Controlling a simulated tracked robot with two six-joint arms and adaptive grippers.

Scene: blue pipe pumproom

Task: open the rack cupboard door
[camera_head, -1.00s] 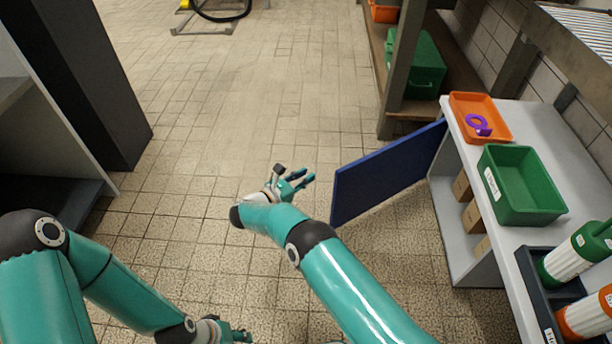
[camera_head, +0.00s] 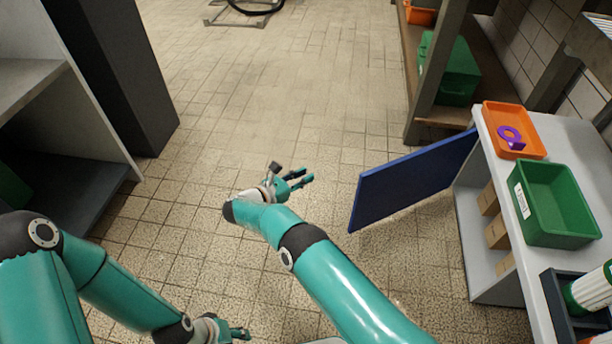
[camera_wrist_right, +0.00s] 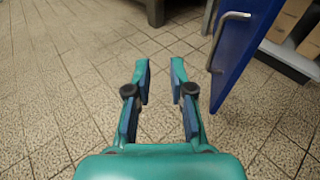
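The blue rack cupboard door (camera_head: 412,182) stands swung wide out from the white rack (camera_head: 468,235), so boxes inside show. In the right wrist view the door (camera_wrist_right: 238,50) is at the upper right with its grey bar handle (camera_wrist_right: 222,38). My right gripper (camera_head: 305,180) is left of the door, apart from it. In the wrist view its fingers (camera_wrist_right: 160,75) are spread with only floor between them. My left gripper (camera_head: 240,333) is low at the bottom edge, far from the door; its fingers are too small and cut off to judge.
On the rack top stand an orange tray (camera_head: 525,148) with a purple ring (camera_head: 511,139), a green bin (camera_head: 562,205) and a dark crate (camera_head: 580,325). Brown boxes (camera_head: 497,232) sit inside the rack. A dark pillar (camera_head: 115,80) stands left. The middle floor is clear.

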